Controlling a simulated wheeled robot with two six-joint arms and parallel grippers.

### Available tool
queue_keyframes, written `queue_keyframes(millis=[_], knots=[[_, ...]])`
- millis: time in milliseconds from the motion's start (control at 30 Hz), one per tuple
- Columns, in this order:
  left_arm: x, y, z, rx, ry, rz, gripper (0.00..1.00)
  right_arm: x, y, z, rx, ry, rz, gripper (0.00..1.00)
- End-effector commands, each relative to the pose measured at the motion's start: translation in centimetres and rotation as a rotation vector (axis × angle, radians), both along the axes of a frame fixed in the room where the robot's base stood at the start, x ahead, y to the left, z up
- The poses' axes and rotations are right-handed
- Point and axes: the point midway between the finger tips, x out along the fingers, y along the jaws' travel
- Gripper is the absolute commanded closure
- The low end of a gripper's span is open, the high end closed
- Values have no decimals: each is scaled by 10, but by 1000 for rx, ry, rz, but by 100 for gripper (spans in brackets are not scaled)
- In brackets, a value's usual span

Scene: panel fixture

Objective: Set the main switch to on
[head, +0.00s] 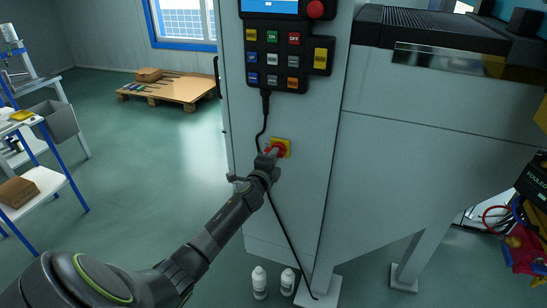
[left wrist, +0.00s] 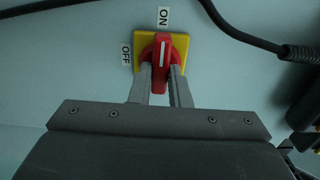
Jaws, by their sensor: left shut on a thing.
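The main switch is a red rotary handle (left wrist: 162,62) on a yellow square plate (left wrist: 180,46), mounted on the front of the grey cabinet. It also shows in the head view, with its yellow plate (head: 285,146) partly hidden by my gripper. A white line on the handle points up at the ON label (left wrist: 164,17). The OFF label (left wrist: 127,54) is to the left of the plate. My left gripper (left wrist: 161,88) is shut on the red handle, one finger on each side. It also shows in the head view (head: 270,157). My right gripper is not in view.
A button panel (head: 274,58) hangs on the cabinet (head: 290,205) above the switch, and its black cable (left wrist: 245,35) runs down close to the plate. White bottles (head: 259,283) stand on the floor by the cabinet foot. A pallet (head: 170,92) lies farther back.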

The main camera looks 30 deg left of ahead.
Motion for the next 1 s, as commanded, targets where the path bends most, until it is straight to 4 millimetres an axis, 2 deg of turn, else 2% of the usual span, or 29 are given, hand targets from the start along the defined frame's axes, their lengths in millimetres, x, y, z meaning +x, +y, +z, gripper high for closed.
queue_keyframes(millis=[300, 333, 467, 800, 1000], knots=[[-1, 0, -3, 3, 5, 1, 100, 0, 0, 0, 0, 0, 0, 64], [-1, 0, -3, 3, 5, 1, 80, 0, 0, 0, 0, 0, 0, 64], [-1, 0, -2, 2, 4, 1, 63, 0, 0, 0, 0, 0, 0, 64], [-2, 0, -1, 2, 1, 1, 62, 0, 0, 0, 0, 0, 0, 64], [-21, -5, -1, 1, 2, 0, 62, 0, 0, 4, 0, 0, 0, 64]])
